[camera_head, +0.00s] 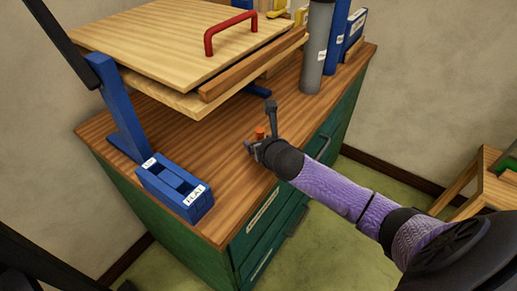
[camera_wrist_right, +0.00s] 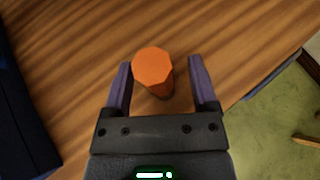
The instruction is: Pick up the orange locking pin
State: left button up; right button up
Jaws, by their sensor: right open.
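The orange locking pin (camera_head: 260,133) stands upright on the wooden top of the green cabinet, near its front edge. In the right wrist view the pin (camera_wrist_right: 153,68) shows its orange head, with a darker shaft or shaded side below. My right gripper (camera_head: 262,128) is at the pin. Its two fingers are apart, with the pin between them and nearer the left finger in the right wrist view (camera_wrist_right: 162,85). The fingers do not appear to press on the pin. The pin's lower end is partly hidden. My left gripper is not in view.
A blue holder (camera_head: 172,190) with white labels stands at the front left. A wooden panel press with a red handle (camera_head: 230,32) overhangs the cabinet top (camera_head: 245,190) behind. A grey cylinder (camera_head: 316,50) and blue binders (camera_head: 338,35) stand at the back right.

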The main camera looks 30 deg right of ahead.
jog(key=shift+r, duration=0.1)
grip_shut()
dwell(0.4)
